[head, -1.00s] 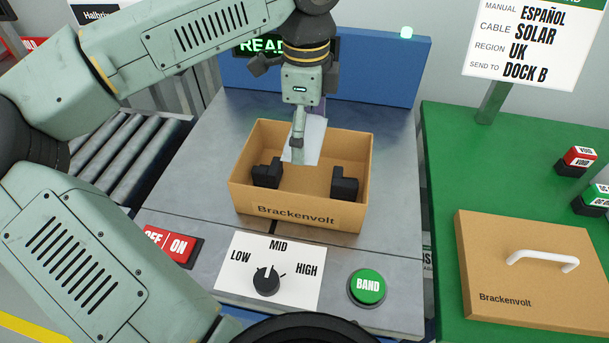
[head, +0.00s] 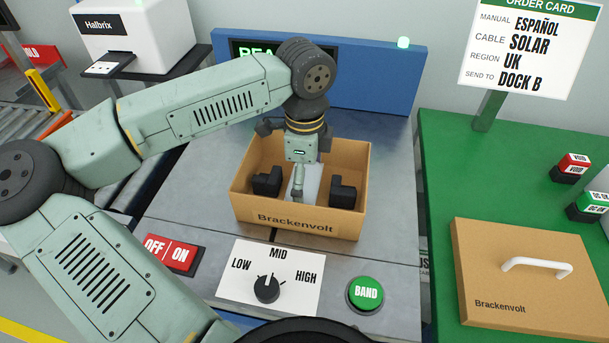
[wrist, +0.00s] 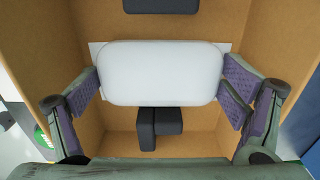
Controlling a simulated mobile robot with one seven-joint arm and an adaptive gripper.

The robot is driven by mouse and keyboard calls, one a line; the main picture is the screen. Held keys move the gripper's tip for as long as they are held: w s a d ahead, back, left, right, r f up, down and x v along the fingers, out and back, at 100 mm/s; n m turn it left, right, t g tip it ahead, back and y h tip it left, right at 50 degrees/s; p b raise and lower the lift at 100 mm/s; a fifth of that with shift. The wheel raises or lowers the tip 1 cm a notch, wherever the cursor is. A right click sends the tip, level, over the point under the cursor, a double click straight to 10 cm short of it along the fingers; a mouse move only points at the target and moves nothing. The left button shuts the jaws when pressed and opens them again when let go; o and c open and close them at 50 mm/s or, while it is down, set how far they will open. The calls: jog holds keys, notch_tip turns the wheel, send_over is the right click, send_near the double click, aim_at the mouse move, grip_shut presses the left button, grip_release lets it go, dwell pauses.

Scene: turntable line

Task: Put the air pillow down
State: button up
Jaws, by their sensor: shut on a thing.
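The air pillow (wrist: 160,72) is a white, rounded, puffy rectangle. In the wrist view it lies between my two fingers, whose purple pads touch its short ends. In the head view the air pillow (head: 309,183) shows as a pale patch inside the open cardboard box, partly hidden by my gripper (head: 298,192). My gripper is shut on it, pointing down into the box (head: 296,222) marked Brackenvolt. Whether the pillow touches what lies below it, I cannot tell.
Black blocks stand in the box, at left (head: 267,181) and right (head: 342,192) of the pillow. A flat pale sheet (wrist: 96,56) shows beneath the pillow. The box lid (head: 530,280) lies on the green table (head: 440,180). A dial panel (head: 268,277) and a green BAND button (head: 365,293) are in front.

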jog(key=shift+f+b, duration=0.6)
jog(key=shift+b, duration=0.2)
jog(key=o, duration=0.5)
jog(key=shift+r, duration=0.15)
jog(key=shift+r+p, duration=0.35)
jog(key=shift+p, duration=0.25)
notch_tip(320, 180, up, 12)
jog(key=shift+r+b, duration=0.15)
jog(key=shift+b, duration=0.2)
